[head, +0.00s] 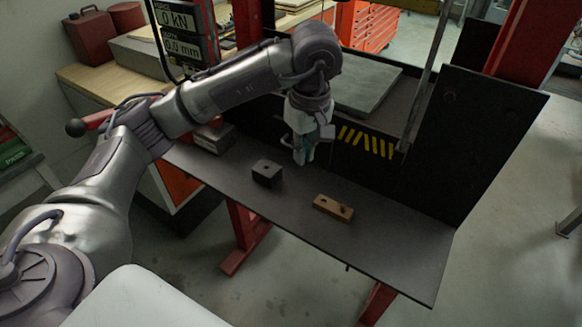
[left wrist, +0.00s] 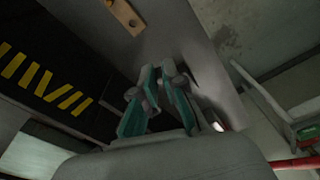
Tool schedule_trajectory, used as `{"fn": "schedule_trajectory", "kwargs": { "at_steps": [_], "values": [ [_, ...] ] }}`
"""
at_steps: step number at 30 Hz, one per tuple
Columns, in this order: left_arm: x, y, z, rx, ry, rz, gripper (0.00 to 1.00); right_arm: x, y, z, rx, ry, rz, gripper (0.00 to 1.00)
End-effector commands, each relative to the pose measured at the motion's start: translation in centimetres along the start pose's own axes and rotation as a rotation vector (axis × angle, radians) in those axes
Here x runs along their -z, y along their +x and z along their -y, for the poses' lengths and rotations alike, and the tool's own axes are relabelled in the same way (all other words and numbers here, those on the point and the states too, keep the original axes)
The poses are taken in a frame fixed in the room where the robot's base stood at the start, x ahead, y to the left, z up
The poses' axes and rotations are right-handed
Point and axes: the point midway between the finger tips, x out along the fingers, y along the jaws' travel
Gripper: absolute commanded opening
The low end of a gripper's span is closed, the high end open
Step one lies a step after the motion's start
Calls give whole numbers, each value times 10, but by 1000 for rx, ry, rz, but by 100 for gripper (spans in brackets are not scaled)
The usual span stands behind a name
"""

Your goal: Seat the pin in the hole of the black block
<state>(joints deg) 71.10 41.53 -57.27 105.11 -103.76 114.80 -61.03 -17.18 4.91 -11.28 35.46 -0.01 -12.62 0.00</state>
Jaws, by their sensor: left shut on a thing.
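The black block (head: 267,173) sits on the dark shelf, with a round hole in its top face. My left gripper (head: 300,160) points down above the shelf, to the right of the black block and apart from it. In the left wrist view the gripper's teal-padded fingers (left wrist: 158,70) are close together, shut on a thin thing taken to be the pin. The pin itself is too small and too covered by the fingers to make out. I cannot make out the black block in the left wrist view. My right gripper is not in view.
A wooden block (head: 333,207) with holes lies on the shelf (head: 400,247) to the right; it also shows in the left wrist view (left wrist: 125,17). A dark upright plate (head: 480,140) bounds the shelf at right. A grey block (head: 213,138) lies at the left end.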

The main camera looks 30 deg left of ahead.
Motion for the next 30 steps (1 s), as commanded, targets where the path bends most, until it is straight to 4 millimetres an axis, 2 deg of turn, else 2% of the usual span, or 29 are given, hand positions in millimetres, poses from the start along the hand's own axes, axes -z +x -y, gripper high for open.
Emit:
{"fn": "schedule_trajectory", "kwargs": {
  "at_steps": [3, 6, 12, 15, 20, 25, 30],
  "values": [
    [22, 13, 6, 9, -12, -1, 0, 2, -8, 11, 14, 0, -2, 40],
    [44, 27, 11, 9, -10, -1, 0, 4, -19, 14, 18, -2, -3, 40],
    [82, 57, 19, 7, -6, -1, 0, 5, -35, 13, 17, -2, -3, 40],
    [95, 67, 20, 5, -4, -1, 0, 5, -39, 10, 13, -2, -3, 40],
    [102, 77, 22, 4, 0, 0, 0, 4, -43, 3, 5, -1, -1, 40],
    [100, 99, 23, 7, 0, 1, 0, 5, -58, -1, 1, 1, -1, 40],
    [98, 114, 22, 2, 0, -1, 0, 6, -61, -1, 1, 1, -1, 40]
  ]
}}
